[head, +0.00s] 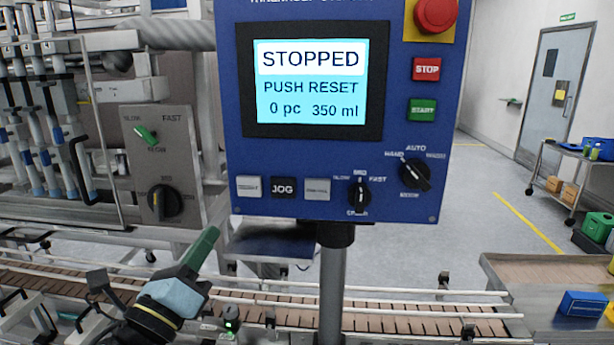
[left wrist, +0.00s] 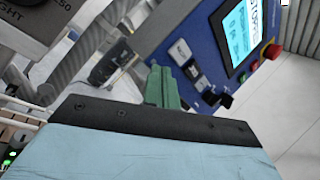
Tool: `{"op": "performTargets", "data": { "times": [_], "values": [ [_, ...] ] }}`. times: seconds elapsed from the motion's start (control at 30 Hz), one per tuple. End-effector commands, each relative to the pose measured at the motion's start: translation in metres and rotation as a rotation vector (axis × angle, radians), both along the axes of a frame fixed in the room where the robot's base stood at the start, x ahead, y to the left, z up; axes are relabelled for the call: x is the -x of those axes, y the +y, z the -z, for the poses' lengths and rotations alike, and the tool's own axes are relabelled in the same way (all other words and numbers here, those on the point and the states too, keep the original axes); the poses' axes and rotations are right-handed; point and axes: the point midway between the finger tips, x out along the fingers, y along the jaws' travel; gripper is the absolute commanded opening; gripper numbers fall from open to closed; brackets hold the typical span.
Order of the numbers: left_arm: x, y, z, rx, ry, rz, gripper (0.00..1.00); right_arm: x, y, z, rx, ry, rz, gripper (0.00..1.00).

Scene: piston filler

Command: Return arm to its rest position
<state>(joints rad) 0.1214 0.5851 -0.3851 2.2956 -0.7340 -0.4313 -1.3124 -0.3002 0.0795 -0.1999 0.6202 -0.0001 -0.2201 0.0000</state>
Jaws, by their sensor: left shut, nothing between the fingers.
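My left gripper (head: 204,248) shows in the head view at the lower left, with green fingers, a light-blue body and a yellow band. Its fingers are shut with nothing between them and point up and to the right, in front of the conveyor and below the blue control panel (head: 238,150). In the left wrist view the green fingers (left wrist: 163,86) appear close together, with the panel behind them on the right. The panel's screen (head: 310,85) reads STOPPED, PUSH RESET, 0 pc, 350 ml. The gripper appears apart from the panel. My right gripper is in neither view.
The panel stands on a grey post (head: 333,285) in front of the conveyor (head: 400,322). A grey switch box (head: 180,190) is left of it. A metal table with a blue box (head: 582,304) stands at right. Open floor (head: 500,130) lies behind, with a cart (head: 575,175).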

Motion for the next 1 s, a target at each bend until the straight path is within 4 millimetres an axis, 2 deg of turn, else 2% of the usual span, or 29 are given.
{"op": "performTargets", "data": {
  "times": [0.03, 0.17, 0.2, 0.3, 0.4, 0.5, 0.6, 0.73, 1.0],
  "values": [
    [0.002, 0.013, 0.03, 0.213, 0.153, -0.024, 0.0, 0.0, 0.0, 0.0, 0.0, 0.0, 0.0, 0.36],
    [0.022, 0.045, 0.116, 0.797, 0.525, -0.151, 0.0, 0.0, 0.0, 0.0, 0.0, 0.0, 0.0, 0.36],
    [0.034, 0.051, 0.145, 0.966, 0.625, -0.211, 0.0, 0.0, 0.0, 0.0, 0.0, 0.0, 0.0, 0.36],
    [0.073, 0.059, 0.206, 1.339, 0.825, -0.379, 0.0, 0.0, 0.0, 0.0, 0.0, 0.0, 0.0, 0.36],
    [0.117, 0.058, 0.252, 1.631, 0.961, -0.564, 0.0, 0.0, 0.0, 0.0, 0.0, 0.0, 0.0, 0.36],
    [0.159, 0.053, 0.284, 1.854, 1.049, -0.746, 0.0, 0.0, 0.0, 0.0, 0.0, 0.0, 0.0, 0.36],
    [0.199, 0.046, 0.306, 2.033, 1.103, -0.934, 0.0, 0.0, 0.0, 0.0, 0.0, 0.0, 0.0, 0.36],
    [0.252, 0.034, 0.326, 2.222, 1.14, -1.199, 0.0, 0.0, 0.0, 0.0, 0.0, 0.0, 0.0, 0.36],
    [0.235, 0.032, 0.415, 2.195, 1.152, -1.23, 0.0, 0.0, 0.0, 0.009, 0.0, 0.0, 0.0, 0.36]
  ]
}}
